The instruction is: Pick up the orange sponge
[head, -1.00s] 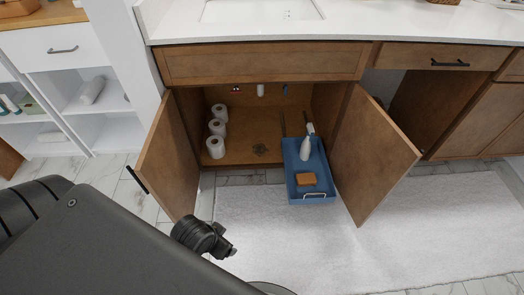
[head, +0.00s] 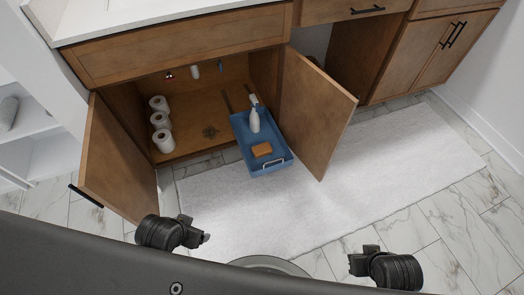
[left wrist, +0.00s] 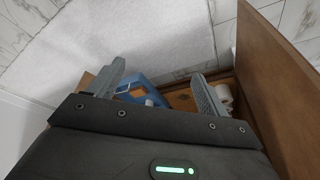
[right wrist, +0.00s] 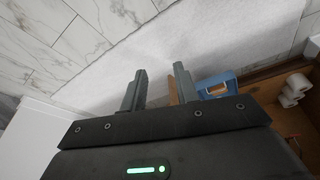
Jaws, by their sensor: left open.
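The orange sponge (head: 262,149) lies near the front end of the blue pull-out tray (head: 282,168), in front of a white bottle (head: 254,120). My left gripper (head: 198,237) is in front of the cabinet, lower left of the tray and apart from it. In the left wrist view its fingers (left wrist: 158,88) are spread and empty, with the blue tray partly visible beyond them. My right gripper (head: 360,262) is at the lower right, over the floor by the rug. In the right wrist view its fingers (right wrist: 158,85) are apart and empty.
The left cabinet door (head: 118,160) and right cabinet door (head: 315,110) stand open on either side of the tray. Several toilet rolls (head: 161,120) stand inside the cabinet at left. The white rug (head: 370,165) in front is clear.

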